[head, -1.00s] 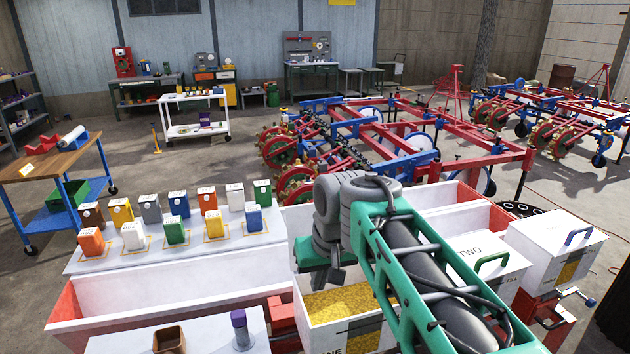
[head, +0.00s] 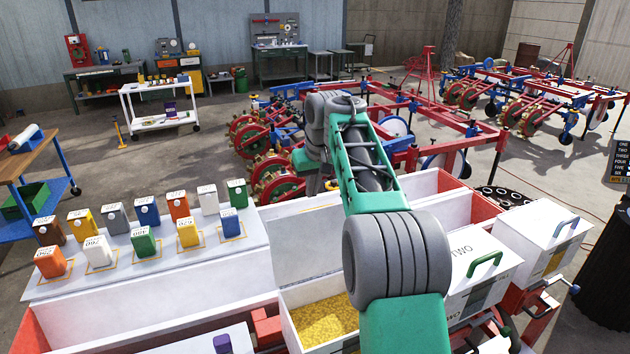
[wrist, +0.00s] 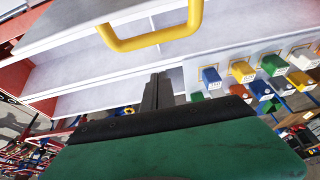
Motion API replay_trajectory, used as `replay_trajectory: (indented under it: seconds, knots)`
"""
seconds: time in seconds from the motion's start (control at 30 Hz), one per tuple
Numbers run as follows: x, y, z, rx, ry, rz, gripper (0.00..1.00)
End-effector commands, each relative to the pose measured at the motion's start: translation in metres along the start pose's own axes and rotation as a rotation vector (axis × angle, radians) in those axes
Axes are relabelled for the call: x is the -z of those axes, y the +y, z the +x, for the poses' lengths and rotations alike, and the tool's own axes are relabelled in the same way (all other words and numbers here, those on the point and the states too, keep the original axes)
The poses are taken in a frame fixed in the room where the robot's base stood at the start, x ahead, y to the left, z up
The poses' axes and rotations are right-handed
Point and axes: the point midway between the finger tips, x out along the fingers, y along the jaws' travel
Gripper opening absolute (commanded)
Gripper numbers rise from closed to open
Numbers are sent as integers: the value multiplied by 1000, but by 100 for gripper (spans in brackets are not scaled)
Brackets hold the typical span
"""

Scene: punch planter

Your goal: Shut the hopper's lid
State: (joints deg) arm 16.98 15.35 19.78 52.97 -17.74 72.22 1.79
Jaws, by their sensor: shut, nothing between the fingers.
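The open hopper (head: 284,325) stands at the lower middle of the head view, with yellow grain (head: 325,318) inside. Its white lid (head: 300,245) appears to stand raised behind the opening, partly covered by my arm. In the wrist view, a white panel, apparently the lid (wrist: 75,20), crosses the top and carries a yellow handle (wrist: 150,40). My gripper (wrist: 157,82) is shut and empty, just below the handle in that picture. Contact with the lid cannot be made out. In the head view my wrist is beyond the lid and the fingertips are hidden.
A closed hopper marked TWO (head: 475,260) with a green handle stands right of the open one. Another closed white hopper (head: 545,235) is farther right. Several coloured packets stand on a white board (head: 180,245) at left. Red and blue planter frames (head: 440,125) lie beyond.

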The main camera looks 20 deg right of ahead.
Motion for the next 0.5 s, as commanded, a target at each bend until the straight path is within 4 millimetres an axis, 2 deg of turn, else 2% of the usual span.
replay_trajectory:
  seconds: [0.03,0.07,0.1,0.3,0.5]
  knots:
    - [-1,0,12,0,-2,0,0]
    - [-2,0,13,-1,0,1,0]
    - [-9,1,6,-2,4,1,0]
    - [-33,1,-1,-1,1,1,0]
    - [-38,1,-3,-1,1,1,0]
